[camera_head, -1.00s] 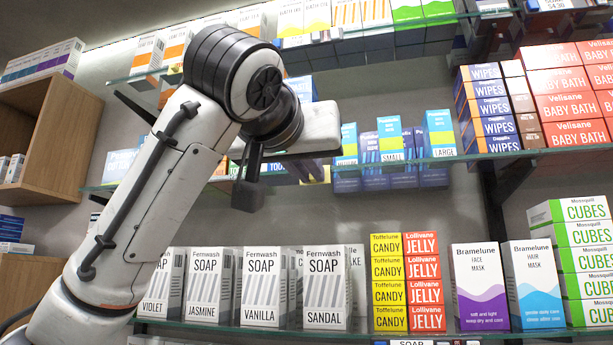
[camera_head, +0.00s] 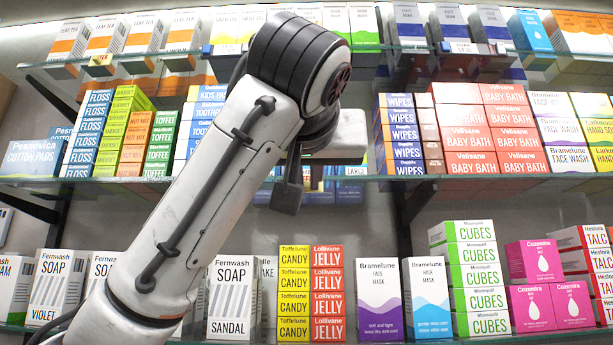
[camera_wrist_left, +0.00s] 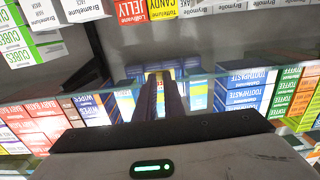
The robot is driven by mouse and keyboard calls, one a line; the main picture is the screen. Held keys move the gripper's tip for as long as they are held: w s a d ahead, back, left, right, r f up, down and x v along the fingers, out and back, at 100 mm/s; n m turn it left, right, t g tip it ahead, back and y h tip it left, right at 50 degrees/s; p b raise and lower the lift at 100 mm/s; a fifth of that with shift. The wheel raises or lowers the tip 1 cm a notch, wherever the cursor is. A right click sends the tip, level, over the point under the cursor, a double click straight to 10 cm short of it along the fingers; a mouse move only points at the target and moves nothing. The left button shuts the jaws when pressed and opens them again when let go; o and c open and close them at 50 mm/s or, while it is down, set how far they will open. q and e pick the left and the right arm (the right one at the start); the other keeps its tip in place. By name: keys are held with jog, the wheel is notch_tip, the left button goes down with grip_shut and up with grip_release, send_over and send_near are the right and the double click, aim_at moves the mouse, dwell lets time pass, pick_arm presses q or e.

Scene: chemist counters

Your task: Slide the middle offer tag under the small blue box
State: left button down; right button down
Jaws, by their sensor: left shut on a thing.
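My left gripper (camera_head: 287,195) is at the front edge of the middle shelf, in front of a row of blue boxes. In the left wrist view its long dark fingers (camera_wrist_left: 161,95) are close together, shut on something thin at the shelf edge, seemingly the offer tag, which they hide. A box marked LARGE (camera_head: 357,170) shows just right of the gripper in the head view. In the left wrist view, blue boxes with pale fronts show left (camera_wrist_left: 124,106) and right (camera_wrist_left: 198,96) of the fingers. The box marked SMALL is hidden in the head view. My right gripper is not in view.
Toothpaste boxes (camera_wrist_left: 245,85) stand beside the blue row. Bare wall shows between shelves.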

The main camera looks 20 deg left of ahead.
pick_arm(q)
jog(key=c, duration=1.8)
grip_release()
jog(key=shift+c, duration=0.2)
jog(key=b+v, duration=0.5)
jog(key=v, duration=0.5)
jog(key=shift+b, duration=0.3)
jog(key=shift+s, duration=0.1)
